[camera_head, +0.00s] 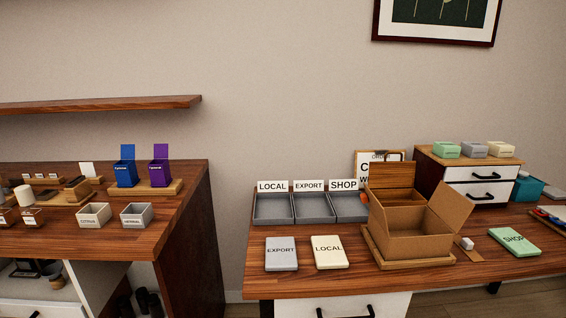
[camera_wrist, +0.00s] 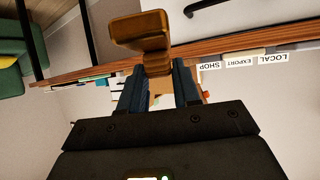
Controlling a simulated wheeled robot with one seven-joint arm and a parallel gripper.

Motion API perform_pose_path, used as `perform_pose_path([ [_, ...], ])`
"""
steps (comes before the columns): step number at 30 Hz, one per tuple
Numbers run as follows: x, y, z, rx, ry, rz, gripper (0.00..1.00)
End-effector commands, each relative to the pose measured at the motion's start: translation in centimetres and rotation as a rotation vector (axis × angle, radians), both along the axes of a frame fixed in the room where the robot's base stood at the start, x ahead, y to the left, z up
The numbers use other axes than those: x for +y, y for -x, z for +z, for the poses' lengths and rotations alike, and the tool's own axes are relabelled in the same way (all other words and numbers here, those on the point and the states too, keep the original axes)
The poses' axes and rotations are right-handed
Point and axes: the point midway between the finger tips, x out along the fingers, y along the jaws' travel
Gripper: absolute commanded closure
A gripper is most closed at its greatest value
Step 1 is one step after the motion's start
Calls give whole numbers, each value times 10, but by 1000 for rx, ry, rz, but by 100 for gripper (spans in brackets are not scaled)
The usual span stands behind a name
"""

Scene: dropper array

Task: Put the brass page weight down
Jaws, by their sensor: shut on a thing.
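The brass page weight (camera_wrist: 141,29) shows in the wrist view as a brown-gold block with a wide top and a narrower stem. My gripper (camera_wrist: 158,78) is shut on its stem, with one dark finger on each side. The weight is held up in front of the wrist camera, and nothing is seen touching it but the fingers. The head view shows neither my gripper nor the weight. The wooden desk (camera_head: 330,285) stands at the right in the head view; its edge appears behind the weight in the wrist view, where the picture is upside down.
The desk holds the LOCAL tray (camera_head: 273,221), EXPORT and SHOP trays, an open cardboard box (camera_head: 410,243), an EXPORT card (camera_head: 281,254), a LOCAL card (camera_head: 329,252) and a SHOP card (camera_head: 515,242). Another wooden counter (camera_head: 120,240) stands left, across a gap.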

Motion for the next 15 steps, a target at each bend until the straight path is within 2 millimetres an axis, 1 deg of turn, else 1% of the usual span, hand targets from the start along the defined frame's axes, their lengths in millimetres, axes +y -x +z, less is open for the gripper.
perform_pose_path([
  [1, 5, 7, -16, 4, 10, 50, 100],
  [6, 22, 29, -54, 4, 8, 191, 100],
  [9, 28, 42, -73, 3, 7, 258, 100],
  [12, 32, 54, -87, 3, 4, 310, 100],
  [15, 34, 62, -97, 0, 3, 346, 100],
])
